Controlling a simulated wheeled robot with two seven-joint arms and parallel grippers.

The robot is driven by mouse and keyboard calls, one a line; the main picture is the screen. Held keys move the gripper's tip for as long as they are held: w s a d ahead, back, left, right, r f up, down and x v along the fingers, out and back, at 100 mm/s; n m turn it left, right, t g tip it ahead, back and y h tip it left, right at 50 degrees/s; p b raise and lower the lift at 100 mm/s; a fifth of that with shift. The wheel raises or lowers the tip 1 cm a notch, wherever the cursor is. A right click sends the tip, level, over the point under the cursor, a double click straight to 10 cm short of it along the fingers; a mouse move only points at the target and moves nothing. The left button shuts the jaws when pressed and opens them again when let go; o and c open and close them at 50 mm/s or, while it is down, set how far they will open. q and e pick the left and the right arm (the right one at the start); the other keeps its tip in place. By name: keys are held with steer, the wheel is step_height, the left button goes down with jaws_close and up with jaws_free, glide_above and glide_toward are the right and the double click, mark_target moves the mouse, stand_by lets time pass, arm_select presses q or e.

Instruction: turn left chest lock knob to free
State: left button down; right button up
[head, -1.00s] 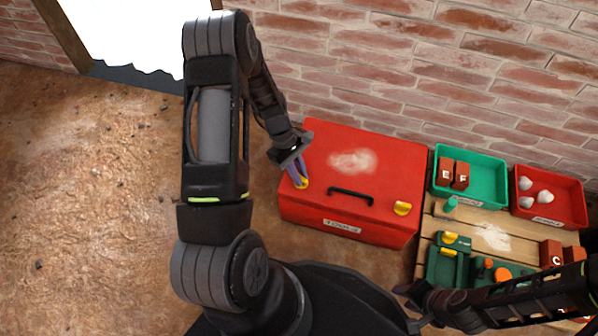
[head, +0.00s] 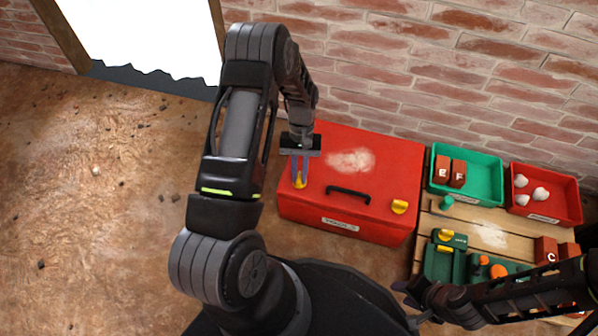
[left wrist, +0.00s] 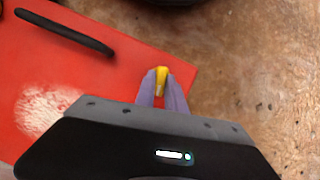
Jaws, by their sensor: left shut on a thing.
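The red chest (head: 372,170) stands on the floor against the brick wall, its lid closed, with a black handle (head: 348,194) on top. The yellow left lock knob (head: 299,183) is on the lid's front left corner. My left gripper (head: 300,178) reaches it from behind and is shut on it. In the left wrist view the two purple fingers flank the yellow knob (left wrist: 161,78), hiding its sides. The yellow right lock knob (head: 399,207) sits at the front right corner, free of any gripper. My right gripper (head: 408,288) is low at the right; its fingers are too unclear to read.
Right of the chest is a wooden table (head: 478,232). It bears a green tray (head: 482,180) with blocks E and F, a red tray (head: 560,205) with white lumps, more blocks and a green fixture (head: 440,263). The floor at left is bare with small stones.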

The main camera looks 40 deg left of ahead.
arm_select(q)
steer(key=shift+m+y, duration=0.5)
steer(key=shift+m, duration=0.7)
steer(key=c, duration=1.4)
jaws_free()
steer(key=d+p+v, duration=0.1)
steer(key=p+v, duration=0.1)
steer(key=v, duration=0.5)
steer(key=shift+w+a+r, duration=0.25)
steer(key=shift+a+r, duration=0.1)
steer(key=shift+a, duration=0.2)
